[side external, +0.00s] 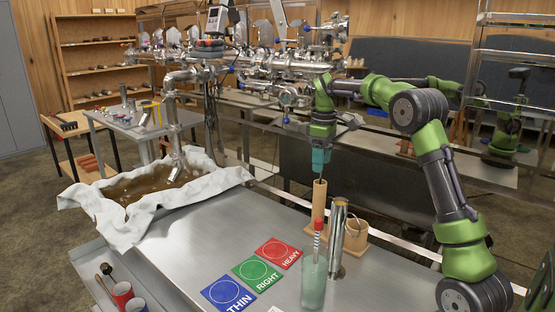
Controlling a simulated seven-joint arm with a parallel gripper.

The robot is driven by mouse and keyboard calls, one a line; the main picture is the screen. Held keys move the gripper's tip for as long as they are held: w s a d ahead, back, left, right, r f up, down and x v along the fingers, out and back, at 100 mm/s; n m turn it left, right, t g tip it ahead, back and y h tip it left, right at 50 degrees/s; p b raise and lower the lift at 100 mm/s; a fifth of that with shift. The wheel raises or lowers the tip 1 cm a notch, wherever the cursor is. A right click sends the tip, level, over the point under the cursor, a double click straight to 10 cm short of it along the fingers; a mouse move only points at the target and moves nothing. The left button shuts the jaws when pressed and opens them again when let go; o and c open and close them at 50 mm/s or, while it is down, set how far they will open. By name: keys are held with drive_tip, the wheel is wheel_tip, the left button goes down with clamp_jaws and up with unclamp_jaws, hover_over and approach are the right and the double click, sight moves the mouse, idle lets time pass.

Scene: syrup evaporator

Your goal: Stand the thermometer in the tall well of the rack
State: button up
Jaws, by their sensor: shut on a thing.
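The shiny metal cylinder (338,240) stands just in front of the rack. A greenish glass (313,284) holds a red-and-white striped stick (317,240). Blue, green (257,270) and red cards lie to the left. A cloth-edged pan (110,207) of brown liquid is farther left.

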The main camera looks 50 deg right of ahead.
sight(320, 189)
drive_tip(key=shift+f, duration=5.1)
drive_tip(key=o, duration=1)
drive_tip(key=shift+o, duration=0.8)
